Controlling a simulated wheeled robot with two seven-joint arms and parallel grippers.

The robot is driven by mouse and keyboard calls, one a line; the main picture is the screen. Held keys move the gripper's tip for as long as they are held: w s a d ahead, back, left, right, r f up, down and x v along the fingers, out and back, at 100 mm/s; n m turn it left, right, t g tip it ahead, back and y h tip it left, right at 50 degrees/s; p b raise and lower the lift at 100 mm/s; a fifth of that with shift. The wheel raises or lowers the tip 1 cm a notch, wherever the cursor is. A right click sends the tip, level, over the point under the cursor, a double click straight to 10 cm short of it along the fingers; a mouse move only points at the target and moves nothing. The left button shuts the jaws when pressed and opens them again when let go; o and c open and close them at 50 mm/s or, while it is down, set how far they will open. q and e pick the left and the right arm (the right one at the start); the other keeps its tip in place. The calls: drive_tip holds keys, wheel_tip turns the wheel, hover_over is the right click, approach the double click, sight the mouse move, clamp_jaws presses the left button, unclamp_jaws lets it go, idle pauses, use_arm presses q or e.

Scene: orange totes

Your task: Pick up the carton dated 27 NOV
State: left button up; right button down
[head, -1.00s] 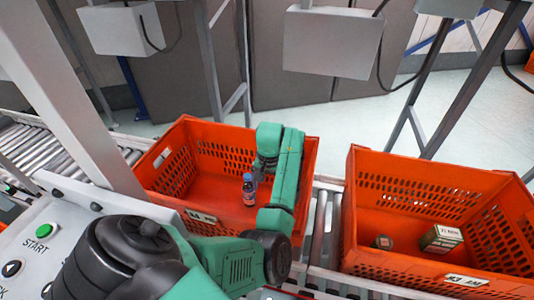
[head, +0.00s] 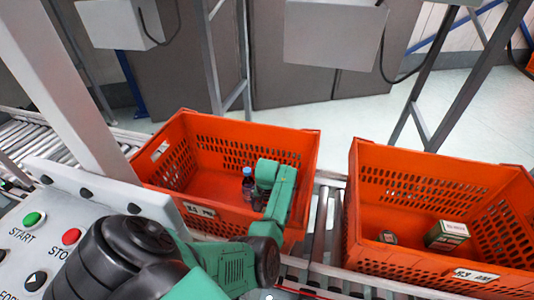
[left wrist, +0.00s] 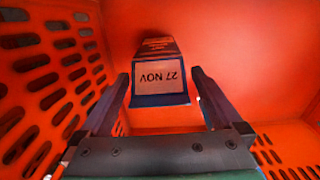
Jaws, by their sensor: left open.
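The carton dated 27 NOV (left wrist: 158,96) shows in the left wrist view, its pale date label upside down and facing the camera. It is inside the left orange tote (head: 163,182). My left gripper (left wrist: 161,76) is open, with one finger on each side of the carton; I cannot tell whether they touch it. In the head view my left arm reaches down into the left tote and hides the carton. My right gripper is not in view.
A blue-capped bottle (head: 248,183) stands in the left tote, close to my left arm. The right orange tote (head: 430,170) holds another carton (head: 447,235) and a small round can (head: 388,237). A control panel (head: 50,250) is at the lower left.

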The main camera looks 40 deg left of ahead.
use_arm(q)
drive_tip(key=shift+r, duration=0.15)
clamp_jaws()
